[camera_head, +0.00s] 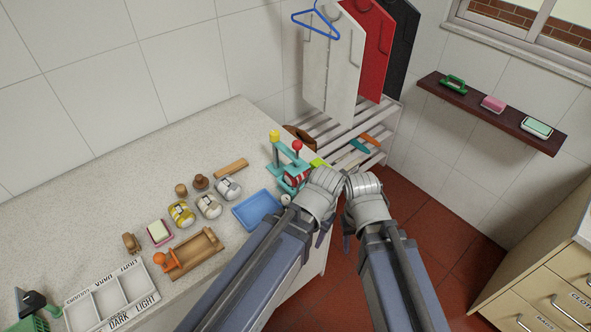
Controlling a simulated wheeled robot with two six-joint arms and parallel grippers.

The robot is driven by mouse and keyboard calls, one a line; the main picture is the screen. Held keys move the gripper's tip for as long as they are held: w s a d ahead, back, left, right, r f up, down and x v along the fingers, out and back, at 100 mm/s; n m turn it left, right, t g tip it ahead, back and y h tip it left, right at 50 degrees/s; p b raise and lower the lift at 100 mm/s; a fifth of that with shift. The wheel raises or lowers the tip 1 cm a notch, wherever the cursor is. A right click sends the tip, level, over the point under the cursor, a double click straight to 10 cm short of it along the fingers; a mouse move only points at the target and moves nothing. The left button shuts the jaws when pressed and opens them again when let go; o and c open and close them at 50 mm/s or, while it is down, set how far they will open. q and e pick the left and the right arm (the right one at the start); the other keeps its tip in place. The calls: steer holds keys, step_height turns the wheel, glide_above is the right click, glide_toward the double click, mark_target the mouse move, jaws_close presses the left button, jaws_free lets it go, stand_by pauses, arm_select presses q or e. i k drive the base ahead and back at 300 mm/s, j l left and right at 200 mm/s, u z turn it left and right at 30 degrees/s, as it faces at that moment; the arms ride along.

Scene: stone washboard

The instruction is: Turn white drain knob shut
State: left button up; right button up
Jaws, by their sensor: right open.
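A small white knob (286,199) shows at the base of the teal hand-cranked device (277,152) near the counter's right edge; I take it for the drain knob, and its turn angle is too small to read. The device has a yellow top knob, a red knob and a red-and-white part. My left gripper (320,200) is just right of the device, its wrist covering part of it; its fingers are mostly hidden. My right gripper (352,222) is beside it, over the floor past the counter edge, open and apart from the knob.
A blue tray (257,209), several jars, a wooden tray (194,254) and a labelled white sorter (112,297) are on the counter (110,215). Hanging garments (333,62) and a slatted rack (352,128) stand behind. A wall shelf (490,112) and drawers (545,285) are at right. Red floor is clear between.

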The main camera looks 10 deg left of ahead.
mark_target(286, 198)
steer(key=l+u, duration=0.2)
steer(key=u, duration=0.15)
steer(key=l+u, duration=0.15)
steer(key=u, duration=0.25)
steer(key=i+l+u, duration=0.2)
steer(key=l, duration=0.55)
steer(key=l+u, duration=0.25)
steer(key=l, duration=0.45)
steer(key=k, duration=0.05)
